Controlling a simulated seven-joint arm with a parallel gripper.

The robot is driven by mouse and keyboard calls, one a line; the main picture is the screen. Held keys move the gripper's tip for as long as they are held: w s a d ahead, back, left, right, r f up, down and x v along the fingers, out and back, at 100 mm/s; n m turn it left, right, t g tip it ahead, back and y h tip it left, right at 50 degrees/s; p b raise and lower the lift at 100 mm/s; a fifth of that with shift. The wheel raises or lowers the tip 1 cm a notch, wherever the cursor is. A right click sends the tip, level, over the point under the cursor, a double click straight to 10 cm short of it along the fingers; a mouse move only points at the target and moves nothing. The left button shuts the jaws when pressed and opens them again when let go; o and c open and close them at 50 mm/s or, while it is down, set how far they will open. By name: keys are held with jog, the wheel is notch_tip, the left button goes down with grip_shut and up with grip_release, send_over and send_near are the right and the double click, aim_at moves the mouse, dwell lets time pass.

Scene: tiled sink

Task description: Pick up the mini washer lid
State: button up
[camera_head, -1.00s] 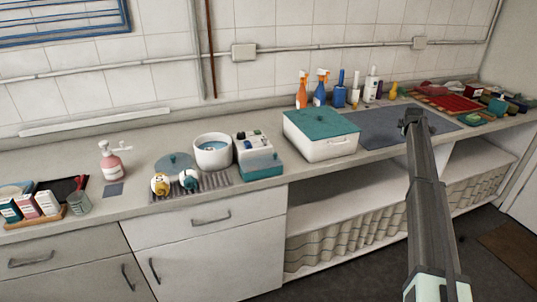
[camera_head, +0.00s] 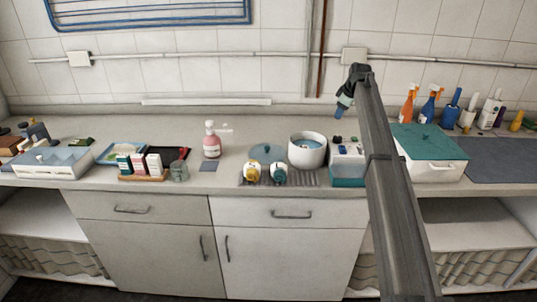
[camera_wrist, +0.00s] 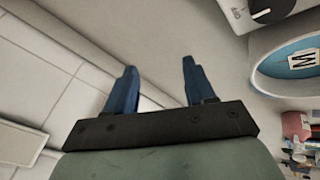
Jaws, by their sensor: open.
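The mini washer lid appears to be the flat round teal disc (camera_head: 266,151) with a small knob, lying on the counter left of the tub. The white washer tub (camera_head: 307,150) is open, with a blue inside; part of it shows at the right of the wrist view (camera_wrist: 258,75). The control unit with knobs (camera_head: 348,160) stands right of the tub. My gripper (camera_head: 340,112) is above the back of the counter, right of the tub and apart from the lid. Its two blue fingers (camera_wrist: 158,64) are spread, with nothing between them. The lid is not visible in the wrist view.
A yellow item (camera_head: 252,171) and a teal-and-white item (camera_head: 278,171) stand on a striped mat just in front of the lid. A pink soap bottle (camera_head: 211,140) stands to the left. A teal-lidded white box (camera_head: 430,165) is on the right. Counter behind the lid is clear.

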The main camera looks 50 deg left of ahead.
jog(key=s+a+g+h, duration=0.2)
jog(key=s+a, duration=0.8)
jog(key=s, duration=0.5)
jog(key=g+h, duration=0.1)
send_near(267, 147)
jog(key=f, duration=0.2)
jog(key=a+f, duration=0.1)
jog(key=f, duration=0.5)
jog(key=shift+w+a+f, duration=0.2)
jog(key=shift+a+f, duration=0.05)
jog(key=shift+a, duration=0.05)
grip_shut()
